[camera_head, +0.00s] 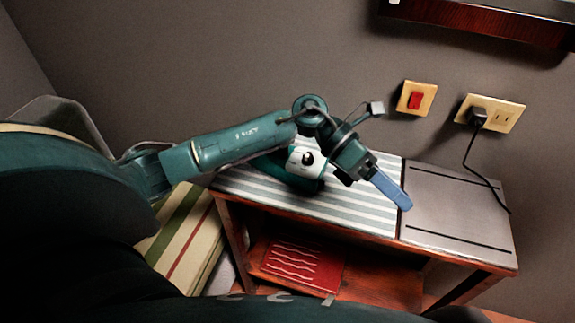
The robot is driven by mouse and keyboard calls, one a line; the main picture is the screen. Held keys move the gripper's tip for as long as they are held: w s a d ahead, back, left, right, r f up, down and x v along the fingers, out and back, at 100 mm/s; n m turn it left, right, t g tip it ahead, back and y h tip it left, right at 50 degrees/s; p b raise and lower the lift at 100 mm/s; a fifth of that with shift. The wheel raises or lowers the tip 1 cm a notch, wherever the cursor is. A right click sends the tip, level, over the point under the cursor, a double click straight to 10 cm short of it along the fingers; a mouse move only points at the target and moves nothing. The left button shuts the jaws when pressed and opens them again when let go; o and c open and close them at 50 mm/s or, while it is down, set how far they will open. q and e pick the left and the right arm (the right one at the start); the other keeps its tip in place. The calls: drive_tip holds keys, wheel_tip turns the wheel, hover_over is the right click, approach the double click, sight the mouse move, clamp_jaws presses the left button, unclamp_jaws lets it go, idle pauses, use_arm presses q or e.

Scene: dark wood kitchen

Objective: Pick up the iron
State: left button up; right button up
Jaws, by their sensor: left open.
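The iron (303,181), teal and white with a dark knob, sits on the striped top of a low wooden table. My left arm crosses in front of it and hides part of it. My left gripper (393,189) is to the right of the iron, over the right part of the striped surface, pointing down and right. It is open and empty. Its blue fingers overlap in this view, so the gap between them is hard to see. The gripper is apart from the iron. My right gripper is not in view.
The striped surface (340,212) adjoins a grey metal panel (455,205). A black plug (477,117) sits in a wall outlet, its cord running down to the panel. A red switch (415,100) is on the wall. A red cloth-like item (300,265) lies on the lower shelf.

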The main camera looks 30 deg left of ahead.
use_arm(q)
drive_tip(key=w+a+f+m+y, duration=0.1)
drive_tip(key=w+a+m+y, duration=0.1)
drive_tip(key=a+y, duration=0.3)
drive_tip(key=w+a+m+y, duration=0.1)
drive_tip(key=w+a+y, duration=0.15)
drive_tip(key=a, duration=0.35)
wheel_tip(320, 180, up, 4)
drive_tip(key=r+t+y+b, duration=0.1)
drive_tip(key=t+y+b, duration=0.1)
drive_tip(key=y, duration=0.5)
hover_over(280, 149)
drive_tip(key=w, duration=0.1)
drive_tip(key=shift+a+f, duration=0.15)
drive_tip(key=shift+f, duration=0.1)
wheel_tip(280, 149, down, 12)
drive_tip(key=shift+w+f+p, duration=0.1)
drive_tip(key=shift+w+p, duration=0.05)
drive_tip(key=shift+p, duration=0.8)
clamp_jaws()
drive_tip(key=shift+w, duration=0.1)
